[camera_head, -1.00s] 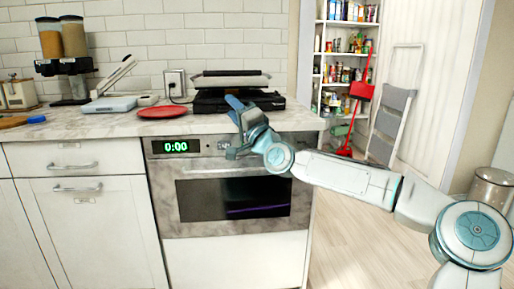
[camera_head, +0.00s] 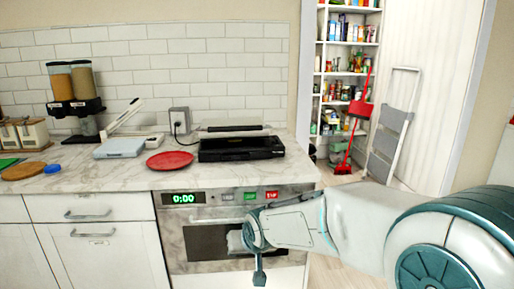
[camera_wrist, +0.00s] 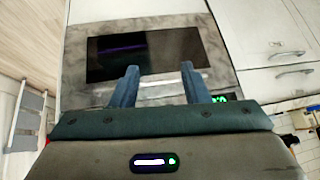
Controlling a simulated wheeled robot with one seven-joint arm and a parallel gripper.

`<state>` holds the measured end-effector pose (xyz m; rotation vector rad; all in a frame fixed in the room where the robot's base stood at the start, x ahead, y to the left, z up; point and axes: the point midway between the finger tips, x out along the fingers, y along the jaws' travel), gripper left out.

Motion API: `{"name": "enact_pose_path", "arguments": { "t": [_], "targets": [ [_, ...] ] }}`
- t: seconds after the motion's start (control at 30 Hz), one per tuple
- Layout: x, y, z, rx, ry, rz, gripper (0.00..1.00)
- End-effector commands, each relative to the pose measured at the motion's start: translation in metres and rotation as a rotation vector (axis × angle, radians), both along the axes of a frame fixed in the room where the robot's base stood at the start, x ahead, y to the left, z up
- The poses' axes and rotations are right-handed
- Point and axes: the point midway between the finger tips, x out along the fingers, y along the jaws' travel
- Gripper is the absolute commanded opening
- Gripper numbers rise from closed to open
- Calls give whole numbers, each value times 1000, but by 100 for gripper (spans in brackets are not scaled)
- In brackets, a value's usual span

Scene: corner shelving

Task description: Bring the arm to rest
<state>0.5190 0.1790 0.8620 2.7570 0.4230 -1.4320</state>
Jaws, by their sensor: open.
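My gripper (camera_wrist: 158,84) is open in the wrist view, with its two blue fingers apart and nothing between them. The oven's dark window (camera_wrist: 145,52) lies beyond the fingertips. In the head view my arm reaches in from the right, and its far end hangs low in front of the oven (camera_head: 174,235), below the counter edge. I cannot tell there whether it touches the oven front.
The counter (camera_head: 115,178) holds a black appliance (camera_head: 240,149), a red plate (camera_head: 169,160), a pale scale-like device (camera_head: 119,148) and a dispenser (camera_head: 74,92). A folded step ladder (camera_head: 390,130) and a red broom (camera_head: 357,115) stand at the right by pantry shelves.

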Motion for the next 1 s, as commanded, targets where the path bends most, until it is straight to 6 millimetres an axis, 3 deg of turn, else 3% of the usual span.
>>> {"name": "enact_pose_path", "arguments": {
  "t": [0.03, 0.2, 0.4, 0.53, 0.67, 1.0],
  "targets": [
    [-15, -19, 28, -56, 18, -21, 41],
    [-70, -86, 76, -189, 112, -110, 41],
    [-147, -145, 131, -225, 234, -199, 41],
    [-189, -165, 151, -198, 303, -227, 41],
    [-214, -175, 159, -169, 348, -235, 41],
    [-224, -178, 157, -157, 366, -235, 41]
  ]
}}
